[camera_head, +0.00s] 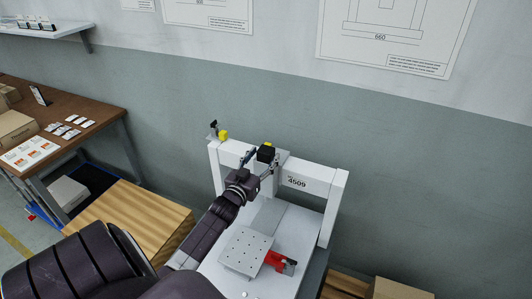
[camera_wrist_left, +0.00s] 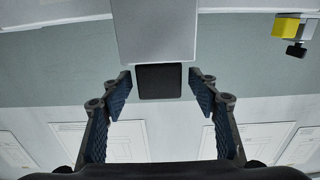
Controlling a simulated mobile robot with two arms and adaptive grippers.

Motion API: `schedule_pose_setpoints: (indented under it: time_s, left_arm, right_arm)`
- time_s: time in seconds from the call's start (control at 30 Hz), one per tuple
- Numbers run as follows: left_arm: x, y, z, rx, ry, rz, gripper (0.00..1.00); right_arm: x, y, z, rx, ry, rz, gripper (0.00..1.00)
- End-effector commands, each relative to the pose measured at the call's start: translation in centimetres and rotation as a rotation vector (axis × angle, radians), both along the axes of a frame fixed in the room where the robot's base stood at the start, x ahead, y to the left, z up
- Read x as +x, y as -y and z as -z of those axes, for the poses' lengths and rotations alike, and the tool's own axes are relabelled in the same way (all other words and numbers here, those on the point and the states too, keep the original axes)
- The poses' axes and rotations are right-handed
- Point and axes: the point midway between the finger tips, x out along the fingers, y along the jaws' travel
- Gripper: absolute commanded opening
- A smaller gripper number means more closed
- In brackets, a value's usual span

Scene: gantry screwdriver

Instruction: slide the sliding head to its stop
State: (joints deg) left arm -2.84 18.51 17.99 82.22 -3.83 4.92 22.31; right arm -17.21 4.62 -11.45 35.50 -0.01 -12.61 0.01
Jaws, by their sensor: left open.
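The sliding head (camera_head: 283,156) sits on the white gantry's crossbar, left of the 4509 label. It has a grey body and a black block on top (camera_head: 267,152). In the left wrist view its grey body (camera_wrist_left: 157,30) comes down from the top edge, and the black block (camera_wrist_left: 158,82) stands between my fingers with gaps on both sides. My left gripper (camera_head: 262,160) is open around the black block. A yellow block (camera_head: 223,135) with a black knob sits at the crossbar's left end; it also shows in the left wrist view (camera_wrist_left: 288,27). My right gripper is out of view.
A perforated plate (camera_head: 246,251) and a red clamp (camera_head: 277,262) stand on the gantry's base below the arm. A wooden-topped surface (camera_head: 130,222) lies to the left. A brown workbench (camera_head: 75,105) with boxes and papers stands farther left. The wall behind is close.

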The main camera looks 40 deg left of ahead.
Motion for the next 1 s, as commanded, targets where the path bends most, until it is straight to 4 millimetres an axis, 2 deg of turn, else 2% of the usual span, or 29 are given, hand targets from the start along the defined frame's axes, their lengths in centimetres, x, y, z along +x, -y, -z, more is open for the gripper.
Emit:
schedule_pose_setpoints:
  time_s: [0.2,0.53,1.0]
  left_arm:
    - [1.9,-0.5,0.0,0.000,-0.001,0.001,0.55]
    - [2.1,-0.6,0.1,0.001,-0.001,0.001,0.55]
    - [2.1,-0.6,0.1,-0.001,-0.002,0.001,0.03]
  right_arm:
    - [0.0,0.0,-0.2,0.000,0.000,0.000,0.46]
    - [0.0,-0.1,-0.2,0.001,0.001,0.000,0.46]
    - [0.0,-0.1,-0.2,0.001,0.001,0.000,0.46]
